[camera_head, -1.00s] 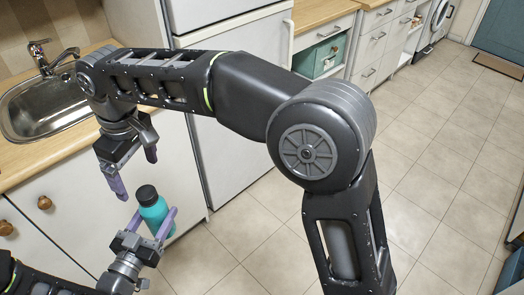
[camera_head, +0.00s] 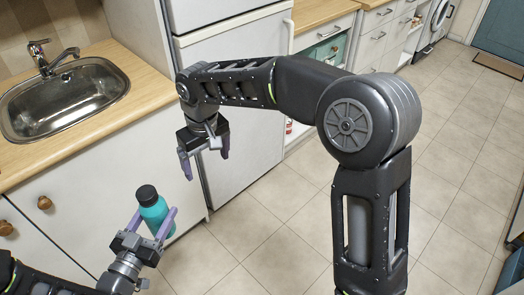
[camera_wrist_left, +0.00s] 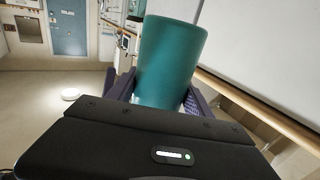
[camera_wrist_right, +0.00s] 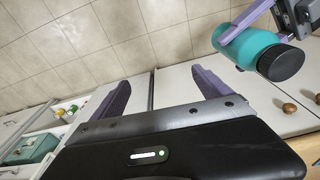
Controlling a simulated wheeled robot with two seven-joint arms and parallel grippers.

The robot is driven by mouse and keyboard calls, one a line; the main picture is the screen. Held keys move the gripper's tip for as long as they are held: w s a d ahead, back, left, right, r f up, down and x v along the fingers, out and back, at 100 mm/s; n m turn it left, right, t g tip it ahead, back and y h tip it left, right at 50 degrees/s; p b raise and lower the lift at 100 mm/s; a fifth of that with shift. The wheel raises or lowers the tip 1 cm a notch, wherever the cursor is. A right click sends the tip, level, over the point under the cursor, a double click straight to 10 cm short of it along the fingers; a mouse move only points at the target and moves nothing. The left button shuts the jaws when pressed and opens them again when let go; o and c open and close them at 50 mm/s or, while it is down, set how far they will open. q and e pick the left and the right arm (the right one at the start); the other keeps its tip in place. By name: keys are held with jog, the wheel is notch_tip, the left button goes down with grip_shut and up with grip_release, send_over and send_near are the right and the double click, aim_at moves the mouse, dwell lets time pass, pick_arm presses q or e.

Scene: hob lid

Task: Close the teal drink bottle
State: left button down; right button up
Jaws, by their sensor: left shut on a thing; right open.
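The teal drink bottle (camera_head: 154,212) is held upright, slightly tilted, in front of the white cabinet in the head view. Its black cap (camera_head: 146,193) sits on its top; whether it is tight I cannot tell. My left gripper (camera_head: 151,224) is shut on the bottle's body. The bottle fills the middle of the left wrist view (camera_wrist_left: 169,62) and shows at the upper right of the right wrist view (camera_wrist_right: 245,47), cap towards the camera. My right gripper (camera_head: 204,168) is open and empty, pointing down, above and to the right of the bottle, apart from it.
A counter with a steel sink (camera_head: 66,98) and tap (camera_head: 45,58) is at the left, above white cabinets with round knobs. A tall white fridge (camera_head: 238,100) stands behind my right arm.

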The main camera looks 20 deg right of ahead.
pick_arm(q)
jog(key=shift+f+b, duration=0.45)
jog(key=shift+b, duration=0.05)
pick_arm(e)
jog(key=d+f+m, duration=0.3)
jog(key=d+m, duration=0.1)
jog(key=d, duration=1.1)
jog(key=shift+f+m+h, duration=0.15)
jog(key=shift+m+h, duration=0.15)
jog(key=shift+m, duration=0.1)
jog(key=shift+f, duration=0.1)
jog(key=s+a+f+y, duration=0.1)
jog(key=s+a+f, duration=0.1)
jog(key=a+f, duration=0.3)
jog(key=s+a+f+n+y, duration=0.1)
jog(key=s+a+f, duration=0.15)
jog(key=f, duration=0.55)
jog(key=s+a+f+y, duration=0.1)
jog(key=s+a+f, duration=0.15)
jog(key=f, duration=0.35)
jog(key=s+a+f, duration=0.4)
jog(key=s+f, duration=0.2)
jog(key=s, duration=0.3)
jog(key=s+a+f+m+y, duration=0.1)
jog(key=s+a+f, duration=0.4)
jog(key=s, duration=0.5)
jog(key=shift+f+g, duration=0.3)
jog(key=shift+f, duration=0.1)
